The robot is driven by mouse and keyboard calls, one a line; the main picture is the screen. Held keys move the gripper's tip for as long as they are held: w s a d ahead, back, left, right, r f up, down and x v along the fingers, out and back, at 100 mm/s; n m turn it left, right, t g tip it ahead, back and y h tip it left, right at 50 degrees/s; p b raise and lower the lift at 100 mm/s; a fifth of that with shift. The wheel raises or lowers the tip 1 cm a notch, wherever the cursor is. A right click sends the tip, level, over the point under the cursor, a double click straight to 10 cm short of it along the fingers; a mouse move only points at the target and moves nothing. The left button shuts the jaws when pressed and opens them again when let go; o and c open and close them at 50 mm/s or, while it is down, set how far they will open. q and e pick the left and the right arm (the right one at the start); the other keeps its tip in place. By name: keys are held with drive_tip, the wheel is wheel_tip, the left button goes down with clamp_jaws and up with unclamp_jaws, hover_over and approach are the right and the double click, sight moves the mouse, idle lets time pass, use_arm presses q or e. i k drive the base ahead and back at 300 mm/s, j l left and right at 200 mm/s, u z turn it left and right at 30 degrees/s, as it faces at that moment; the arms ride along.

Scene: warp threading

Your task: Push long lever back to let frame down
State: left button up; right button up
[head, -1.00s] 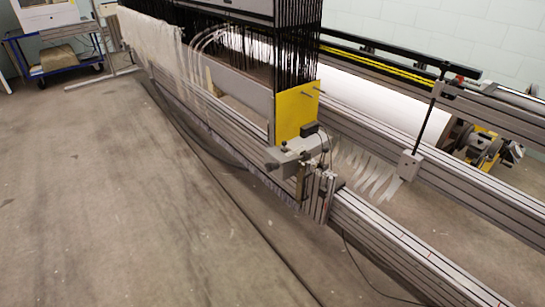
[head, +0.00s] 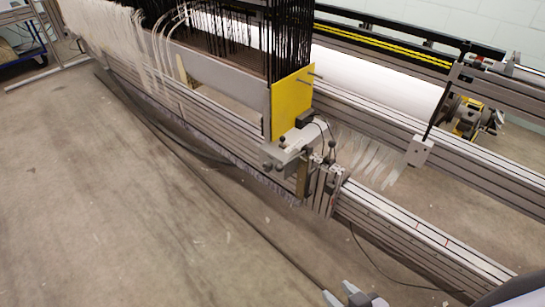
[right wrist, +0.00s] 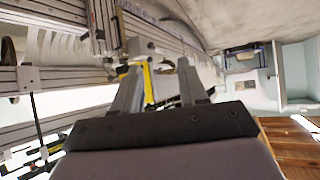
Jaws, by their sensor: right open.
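A long thin black lever (head: 438,110) stands tilted on a pale block (head: 419,151) on the far rail of the loom, right of centre in the head view. It also shows upside down at the left of the right wrist view (right wrist: 36,125). The frame's yellow end plate (head: 292,103) stands upright above a grey mechanism (head: 296,146) with small dark knobs. My right gripper (head: 342,293) is only partly in the head view, at the bottom edge, in front of the near rail and apart from the lever. In the right wrist view its fingers (right wrist: 159,60) are apart and empty. My left gripper is out of view.
The near rail (head: 420,240) runs diagonally to the lower right. Pale strips (head: 365,155) hang between the rails. A cable (head: 375,268) and a dark strip lie on the floor. The floor (head: 110,210) at left is clear. A white roll (head: 375,90) lies behind.

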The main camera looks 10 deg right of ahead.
sight(278, 168)
drive_tip(key=i+j+z, duration=0.15)
drive_tip(key=i+j, duration=0.75)
drive_tip(key=j, duration=0.15)
